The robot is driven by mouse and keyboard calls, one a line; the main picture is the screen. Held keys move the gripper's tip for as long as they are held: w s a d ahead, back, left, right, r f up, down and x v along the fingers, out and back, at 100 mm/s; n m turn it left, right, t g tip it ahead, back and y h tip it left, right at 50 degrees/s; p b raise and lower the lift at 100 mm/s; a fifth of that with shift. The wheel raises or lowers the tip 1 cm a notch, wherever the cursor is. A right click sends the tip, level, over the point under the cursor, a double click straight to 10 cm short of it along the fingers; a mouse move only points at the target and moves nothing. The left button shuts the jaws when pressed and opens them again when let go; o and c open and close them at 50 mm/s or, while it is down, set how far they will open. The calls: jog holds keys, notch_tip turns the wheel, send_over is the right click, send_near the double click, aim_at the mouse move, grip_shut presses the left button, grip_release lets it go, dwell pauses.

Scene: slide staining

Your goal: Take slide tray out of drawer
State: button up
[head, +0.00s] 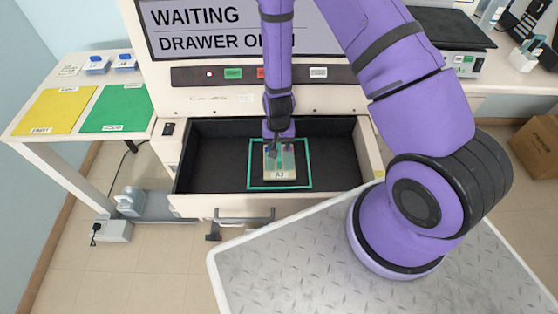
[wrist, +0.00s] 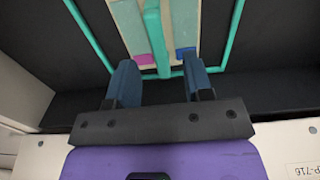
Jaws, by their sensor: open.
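The drawer (head: 215,165) of the staining machine is open, with a black interior. The slide tray (head: 279,175), pale with a teal handle bar and a label that appears to read A7, lies inside a teal outline on the drawer floor. In the wrist view the tray (wrist: 183,35) shows its teal bar (wrist: 154,40) along the middle, with a pink and a blue patch at its near end. My gripper (head: 276,145) is over the tray's far part in the head view. In the wrist view its two dark fingers (wrist: 160,80) are apart, with the bar's end between them and not visibly touched.
The machine's screen (head: 200,28) reads WAITING and DRAWER, partly hidden by my arm. A side table at left holds a yellow mat (head: 55,111) and a green mat (head: 117,108). A bench with instruments stands at right.

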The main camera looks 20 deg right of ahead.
aim_at(279, 153)
jog(key=shift+s+f, duration=0.15)
jog(key=shift+f, duration=2.2)
grip_shut()
